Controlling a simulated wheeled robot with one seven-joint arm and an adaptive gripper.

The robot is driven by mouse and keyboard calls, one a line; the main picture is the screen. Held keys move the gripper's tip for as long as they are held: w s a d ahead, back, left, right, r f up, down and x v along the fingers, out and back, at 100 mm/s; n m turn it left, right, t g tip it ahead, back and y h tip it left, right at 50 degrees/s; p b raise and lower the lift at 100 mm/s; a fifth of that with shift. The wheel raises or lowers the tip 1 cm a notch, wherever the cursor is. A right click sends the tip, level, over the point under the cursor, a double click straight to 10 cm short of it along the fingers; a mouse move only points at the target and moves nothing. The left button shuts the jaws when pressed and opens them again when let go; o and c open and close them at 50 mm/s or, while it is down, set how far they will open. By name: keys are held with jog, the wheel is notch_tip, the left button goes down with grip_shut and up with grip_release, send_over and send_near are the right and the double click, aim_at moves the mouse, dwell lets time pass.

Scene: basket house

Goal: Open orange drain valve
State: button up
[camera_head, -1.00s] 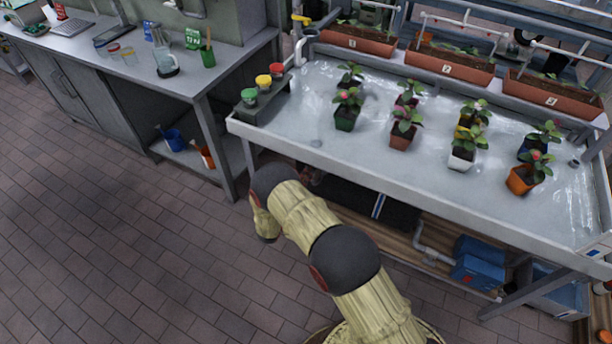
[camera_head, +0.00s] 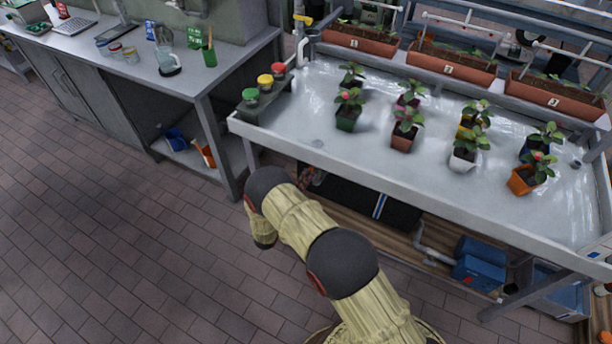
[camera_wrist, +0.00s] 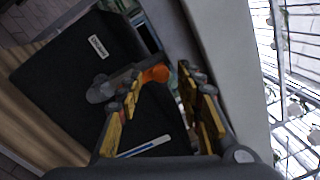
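The orange drain valve (camera_wrist: 155,74) shows in the wrist view as a small orange part on a grey pipe fitting (camera_wrist: 104,91). It lies beyond my gripper (camera_wrist: 160,84), between the two fingertips as seen from the wrist and nearer the left one. The fingers are apart and nothing is held between them. I cannot tell whether a fingertip touches the valve. In the head view the valve is hidden under the white plant table (camera_head: 290,143), and my arm reaches in below its front edge.
A black box (camera_wrist: 68,72) with a white label stands under the table. The pale table wall (camera_wrist: 232,60) runs close to the right finger. Several potted plants (camera_head: 347,118) stand on the table. A blue pump (camera_head: 478,273) is under its right part. The tiled floor at left is clear.

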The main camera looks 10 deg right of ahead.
jog(key=v, duration=0.9)
jog(key=shift+s+a, duration=0.2)
